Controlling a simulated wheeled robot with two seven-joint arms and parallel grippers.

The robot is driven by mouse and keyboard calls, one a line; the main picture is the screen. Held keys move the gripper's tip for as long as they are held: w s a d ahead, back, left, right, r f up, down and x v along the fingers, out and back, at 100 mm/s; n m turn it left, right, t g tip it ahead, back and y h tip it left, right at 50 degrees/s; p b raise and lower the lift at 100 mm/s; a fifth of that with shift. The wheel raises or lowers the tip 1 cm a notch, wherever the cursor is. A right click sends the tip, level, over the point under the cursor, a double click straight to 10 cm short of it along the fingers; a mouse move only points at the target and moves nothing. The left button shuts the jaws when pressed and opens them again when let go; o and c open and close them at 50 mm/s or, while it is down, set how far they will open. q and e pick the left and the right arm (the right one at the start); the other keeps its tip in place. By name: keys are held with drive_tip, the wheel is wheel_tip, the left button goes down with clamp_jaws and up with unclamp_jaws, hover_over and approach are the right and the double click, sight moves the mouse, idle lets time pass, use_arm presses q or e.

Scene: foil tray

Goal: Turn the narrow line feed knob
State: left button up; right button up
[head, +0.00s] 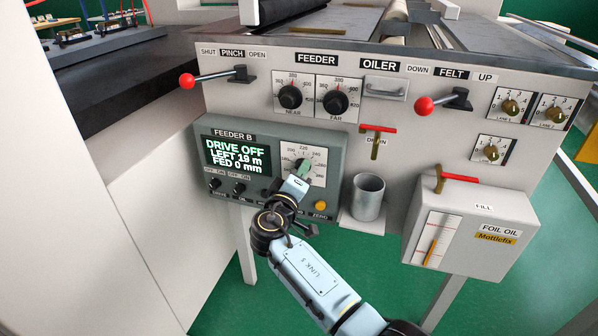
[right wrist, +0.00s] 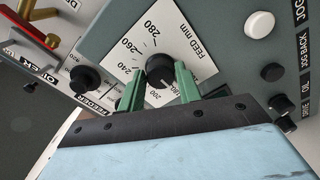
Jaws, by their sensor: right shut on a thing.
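The feed knob (right wrist: 160,70) is a round black knob with a white pointer mark. It sits on a white dial plate (right wrist: 190,35) marked FEED mm, on the grey-green FEEDER B panel (head: 228,133). My right gripper (head: 303,168) is at this dial, its green fingers on either side of the knob and shut on it. The fingers largely hide the knob in the head view. The panel's screen (head: 237,156) reads DRIVE OFF, LEFT 19 m, FED 0 mm. My left gripper is out of view.
Two black feeder knobs, NEAR (head: 290,97) and FAR (head: 336,102), sit just above the panel. A yellow ZERO button (head: 320,205) is below the dial. A metal cup (head: 368,197) stands to the right. Red-handled levers and an oil box (head: 480,240) are farther right.

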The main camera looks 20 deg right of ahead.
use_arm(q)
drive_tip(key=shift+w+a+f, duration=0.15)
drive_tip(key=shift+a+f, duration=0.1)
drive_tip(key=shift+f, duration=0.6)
use_arm(e)
drive_tip(key=shift+n, duration=0.8)
drive_tip(key=o, duration=1)
drive_tip(key=shift+c, duration=0.2)
use_arm(q)
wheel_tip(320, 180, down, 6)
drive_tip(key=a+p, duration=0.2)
drive_tip(key=p, duration=0.1)
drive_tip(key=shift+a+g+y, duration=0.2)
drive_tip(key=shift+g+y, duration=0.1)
use_arm(e)
drive_tip(key=v, duration=1.3)
drive_tip(key=shift+s+a, duration=0.2)
